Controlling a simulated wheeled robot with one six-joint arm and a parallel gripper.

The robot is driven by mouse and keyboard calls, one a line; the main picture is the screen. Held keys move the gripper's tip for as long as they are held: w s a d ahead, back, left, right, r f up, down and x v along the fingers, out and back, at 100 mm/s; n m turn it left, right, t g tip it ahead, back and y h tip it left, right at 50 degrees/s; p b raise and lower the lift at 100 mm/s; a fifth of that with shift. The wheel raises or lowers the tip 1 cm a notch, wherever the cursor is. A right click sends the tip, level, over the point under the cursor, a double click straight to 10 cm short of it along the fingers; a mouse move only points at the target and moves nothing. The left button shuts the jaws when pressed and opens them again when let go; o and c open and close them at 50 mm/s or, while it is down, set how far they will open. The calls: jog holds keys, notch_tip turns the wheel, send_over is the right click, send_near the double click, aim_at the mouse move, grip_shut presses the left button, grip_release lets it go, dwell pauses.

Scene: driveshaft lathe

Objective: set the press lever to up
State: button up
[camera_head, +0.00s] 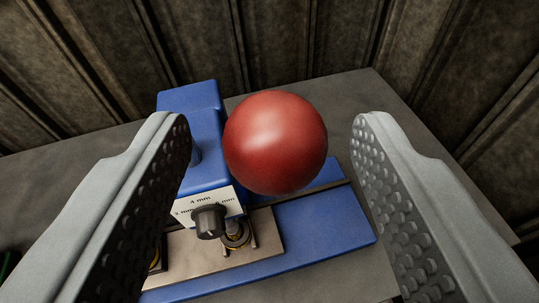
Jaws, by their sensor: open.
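A large red ball knob (275,143) shows in the middle of the head view. It appears to be the end of the press lever; the lever's shaft is hidden behind it. The blue press (190,107) stands behind and to the left of the ball, on a blue base (318,234). My gripper (270,140) is open, with one grey finger on each side of the ball. Clear gaps show between the ball and both fingers. I cannot tell whether the lever is up or down.
A black dial (209,221) with a white label (196,203) marked in mm sits on the press front, above a metal plate (215,262). The grey table (350,95) is bare at the back right. A dark ribbed wall (290,40) stands close behind.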

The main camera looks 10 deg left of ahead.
jog(key=v, duration=1.2)
jog(key=shift+s, duration=0.4)
jog(key=s+d+f, duration=0.2)
jog(key=s+f, duration=0.4)
jog(key=s, duration=0.3)
jog(key=s+d+f+t, duration=0.1)
jog(key=s+d+f, duration=0.1)
jog(key=s+f, duration=0.4)
jog(key=s+d+f+t+h, duration=0.1)
jog(key=s+d+f, duration=0.2)
jog(key=s, duration=1)
notch_tip(320, 180, down, 4)
jog(key=shift+s+r, duration=0.2)
jog(key=shift+s, duration=0.15)
